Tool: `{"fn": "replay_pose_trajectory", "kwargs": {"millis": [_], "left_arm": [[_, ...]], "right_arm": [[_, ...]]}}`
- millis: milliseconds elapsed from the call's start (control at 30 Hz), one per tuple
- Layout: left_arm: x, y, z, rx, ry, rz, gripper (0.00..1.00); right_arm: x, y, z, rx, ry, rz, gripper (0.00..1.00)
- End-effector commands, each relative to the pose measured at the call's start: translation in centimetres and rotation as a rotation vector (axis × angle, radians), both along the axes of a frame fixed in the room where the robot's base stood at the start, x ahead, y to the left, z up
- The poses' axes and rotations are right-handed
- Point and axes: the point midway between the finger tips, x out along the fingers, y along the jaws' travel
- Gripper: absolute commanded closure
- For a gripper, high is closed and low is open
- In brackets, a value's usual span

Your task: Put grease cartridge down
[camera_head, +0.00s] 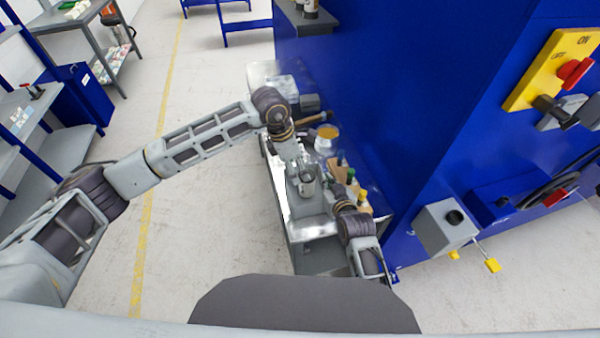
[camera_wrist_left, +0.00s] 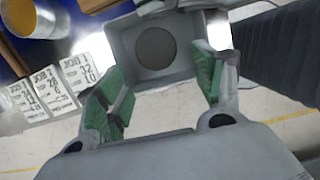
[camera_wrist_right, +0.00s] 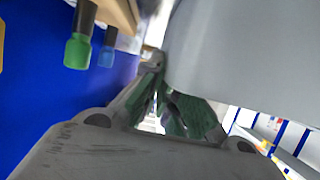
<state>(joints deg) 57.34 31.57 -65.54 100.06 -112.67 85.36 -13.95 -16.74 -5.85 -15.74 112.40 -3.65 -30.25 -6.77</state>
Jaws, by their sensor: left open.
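In the left wrist view, my left gripper (camera_wrist_left: 160,90) is open, its green-padded fingers spread on either side of a grey square block (camera_wrist_left: 122,40) with a dark round face. I cannot tell if this round face is the grease cartridge or an opening. In the head view my left gripper (camera_head: 304,172) is low over the cart, by a small grey cylindrical thing (camera_head: 308,187). My right gripper (camera_head: 342,200) is at the cart's right side. In the right wrist view its green pads (camera_wrist_right: 180,112) are close together beside a large grey surface (camera_wrist_right: 240,50); their closure is unclear.
The metal cart (camera_head: 318,228) stands against the blue machine (camera_head: 365,90). Several bottles (camera_head: 350,178) and a yellow-topped can (camera_head: 326,136) crowd its machine side. Job cards (camera_wrist_left: 78,72) lie near the left gripper. A grey box (camera_head: 445,227) sticks out at right.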

Motion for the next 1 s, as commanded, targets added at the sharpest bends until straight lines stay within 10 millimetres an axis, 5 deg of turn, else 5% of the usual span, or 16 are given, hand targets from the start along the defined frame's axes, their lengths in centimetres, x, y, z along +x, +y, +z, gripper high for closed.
{"fn": "replay_pose_trajectory", "kwargs": {"millis": [667, 867, 1000], "left_arm": [[-0.08, 0.36, 1.42, -0.001, -0.001, 0.000, 0.32], [-0.09, 0.35, 1.41, -0.001, 0.000, 0.000, 0.32], [-0.09, 0.35, 1.40, -0.001, 0.000, 0.000, 0.32]], "right_arm": [[0.01, 0.00, 0.06, 0.000, -0.001, 0.000, 1.00], [0.02, 0.01, 0.05, 0.000, -0.001, 0.000, 0.73], [0.01, 0.00, 0.03, 0.000, -0.001, 0.000, 0.70]]}}
